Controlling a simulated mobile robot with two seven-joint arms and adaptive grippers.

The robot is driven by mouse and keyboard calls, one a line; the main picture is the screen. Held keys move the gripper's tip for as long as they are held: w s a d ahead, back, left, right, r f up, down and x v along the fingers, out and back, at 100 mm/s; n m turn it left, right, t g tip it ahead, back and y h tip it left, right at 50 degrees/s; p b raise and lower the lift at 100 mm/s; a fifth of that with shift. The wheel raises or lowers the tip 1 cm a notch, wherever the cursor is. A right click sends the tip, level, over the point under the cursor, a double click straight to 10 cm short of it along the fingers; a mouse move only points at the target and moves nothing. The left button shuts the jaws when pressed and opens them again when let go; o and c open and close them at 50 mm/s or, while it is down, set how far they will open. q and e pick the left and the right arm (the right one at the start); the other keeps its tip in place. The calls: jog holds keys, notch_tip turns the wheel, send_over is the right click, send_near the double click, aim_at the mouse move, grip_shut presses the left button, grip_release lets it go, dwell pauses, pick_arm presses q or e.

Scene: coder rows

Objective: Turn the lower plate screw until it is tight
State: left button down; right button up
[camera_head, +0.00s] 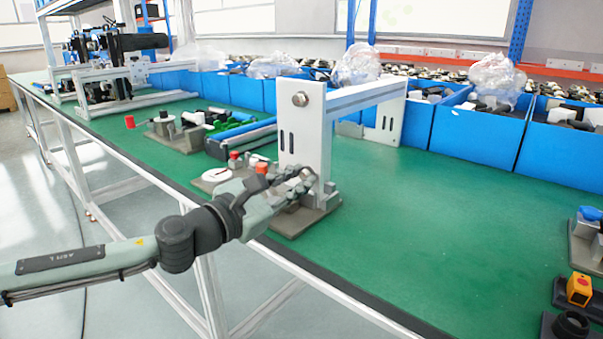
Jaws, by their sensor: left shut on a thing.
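A white upright plate (301,128) with two dark slots stands in a metal frame on a grey base on the green bench. The upper plate screw (300,99), a round metal knob, sits near the plate's top. The lower plate screw (306,173) shows as a metal knob low on the plate, partly hidden by my fingers. My left gripper (299,180) comes in from the left and is shut on the lower plate screw. My right gripper is not in view.
A white round dial (217,175) and red knobs lie left of the plate. Blue bins (477,135) with parts line the back. A yellow button box (579,289) stands at the right. The green bench (430,215) right of the frame is clear.

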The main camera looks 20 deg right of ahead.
pick_arm(q)
jog(key=c, duration=1.6)
grip_release()
jog(key=shift+o, duration=0.2)
jog(key=n+p, duration=0.1)
jog(key=n, duration=0.2)
jog(key=n+p, duration=0.2)
jog(key=shift+r+n, duration=0.2)
jog(key=shift+n, duration=0.2)
jog(key=shift+f+n, duration=0.2)
jog(key=shift+n, duration=1.8)
jog(key=shift+c, duration=0.4)
